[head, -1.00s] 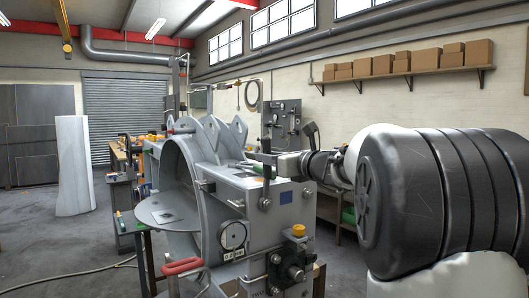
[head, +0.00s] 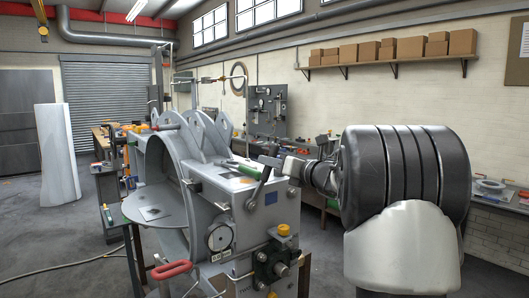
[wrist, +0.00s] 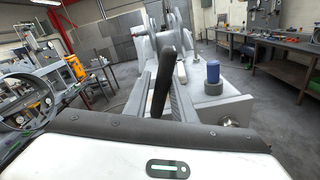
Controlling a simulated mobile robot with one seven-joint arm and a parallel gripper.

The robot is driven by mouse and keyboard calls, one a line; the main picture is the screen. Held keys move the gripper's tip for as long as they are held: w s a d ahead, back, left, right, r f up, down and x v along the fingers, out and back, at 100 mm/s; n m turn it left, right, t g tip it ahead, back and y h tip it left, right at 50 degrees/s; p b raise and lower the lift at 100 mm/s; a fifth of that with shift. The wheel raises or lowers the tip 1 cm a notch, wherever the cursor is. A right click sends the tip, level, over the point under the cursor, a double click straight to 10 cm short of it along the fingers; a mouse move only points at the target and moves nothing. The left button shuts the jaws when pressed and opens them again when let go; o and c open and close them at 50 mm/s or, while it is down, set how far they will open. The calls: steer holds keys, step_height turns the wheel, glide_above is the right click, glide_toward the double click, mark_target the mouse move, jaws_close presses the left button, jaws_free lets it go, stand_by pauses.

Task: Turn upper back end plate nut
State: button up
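A grey machine housing (head: 235,205) stands left of my arm in the head view. No end plate nut can be told for sure. A round metal knob (wrist: 228,122) shows at the near right in the wrist view. My gripper (head: 268,161) is over the housing's near top corner, close to a dark lever (head: 257,187). In the wrist view, a long dark handle (wrist: 163,85) rises from in front of my wrist towards the housing. I cannot tell whether my fingers hold it; the fingers themselves are not clear.
A green-handled tool (head: 246,170) lies on top, near the gripper.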

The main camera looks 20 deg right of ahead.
steer(key=shift+w+d+m, duration=0.1)
steer(key=shift+d+m, duration=0.1)
steer(key=shift+m, duration=0.1)
steer(key=shift+w+d+f+m+p, duration=0.15)
steer(key=shift+d+m+p, duration=0.4)
steer(key=shift+p, duration=0.5)
steer(key=shift+w+d+f+m+p, duration=0.25)
steer(key=shift+d+f+m+p, duration=0.05)
steer(key=shift+d+f+m, duration=0.3)
steer(key=shift+w+d+f+m+p, duration=0.2)
steer(key=shift+d+f+m+p, duration=0.05)
steer(key=shift+d+f+m, duration=0.3)
steer(key=shift+d, duration=0.1)
